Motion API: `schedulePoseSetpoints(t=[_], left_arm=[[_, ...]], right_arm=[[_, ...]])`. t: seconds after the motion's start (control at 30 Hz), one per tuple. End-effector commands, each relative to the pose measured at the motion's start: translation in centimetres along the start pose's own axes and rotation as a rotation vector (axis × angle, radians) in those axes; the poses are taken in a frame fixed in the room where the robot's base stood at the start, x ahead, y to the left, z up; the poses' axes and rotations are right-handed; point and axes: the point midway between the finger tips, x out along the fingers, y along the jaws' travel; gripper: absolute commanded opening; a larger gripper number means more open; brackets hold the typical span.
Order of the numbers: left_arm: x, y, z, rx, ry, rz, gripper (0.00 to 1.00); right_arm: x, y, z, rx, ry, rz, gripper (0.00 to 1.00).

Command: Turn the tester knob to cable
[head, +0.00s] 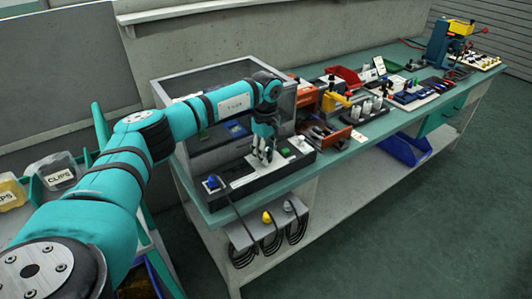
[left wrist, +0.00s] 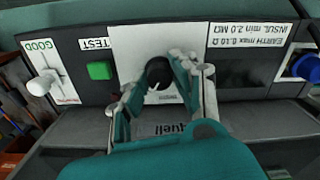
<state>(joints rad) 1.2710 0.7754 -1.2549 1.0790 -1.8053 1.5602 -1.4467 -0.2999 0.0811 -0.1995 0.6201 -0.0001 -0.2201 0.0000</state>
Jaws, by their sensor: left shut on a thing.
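The tester is a long black box (head: 246,191) on the near end of the green bench. In the left wrist view its knob (left wrist: 158,73) is round and black, on a white plate in the panel's middle. My left gripper (head: 263,152) reaches down to the panel. In the left wrist view my left gripper (left wrist: 160,88) has its fingers on both sides of the knob and is shut on it. The plate's markings are mostly covered by the fingers, so I cannot tell the knob's setting. My right gripper is not in view.
The panel has a green TEST button (left wrist: 99,70), a white lever (left wrist: 42,83) by a GOOD label, and a blue socket (left wrist: 305,67). A clear-walled enclosure (head: 205,78) stands behind the tester. Red bins (head: 345,76) and tools fill the bench to the right. Cables hang below.

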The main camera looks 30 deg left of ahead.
Motion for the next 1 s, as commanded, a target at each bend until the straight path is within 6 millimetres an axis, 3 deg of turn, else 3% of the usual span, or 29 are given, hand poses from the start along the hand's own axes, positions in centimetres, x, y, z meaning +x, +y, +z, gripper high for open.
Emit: schedulePoseSetpoints(t=[0.2, 0.23, 0.4, 0.73, 1.0], left_arm=[[-0.2, 0.1, 0.0, -0.001, 0.001, 0.006, 0.0], [-0.2, 0.1, 0.0, -0.001, 0.001, 0.006, 0.3], [-0.1, 0.1, 0.0, -0.001, 0.001, 0.004, 0.49], [-0.7, 0.1, 0.0, -0.001, 0.001, 0.004, 0.49], [-5.7, 0.1, -0.1, -0.002, 0.002, 0.007, 0.49]], right_arm=[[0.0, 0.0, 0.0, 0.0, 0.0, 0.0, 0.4], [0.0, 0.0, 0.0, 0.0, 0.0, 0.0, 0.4], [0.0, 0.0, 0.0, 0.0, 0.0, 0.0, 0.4], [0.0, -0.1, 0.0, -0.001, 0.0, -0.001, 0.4], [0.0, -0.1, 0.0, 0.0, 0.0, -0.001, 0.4]])
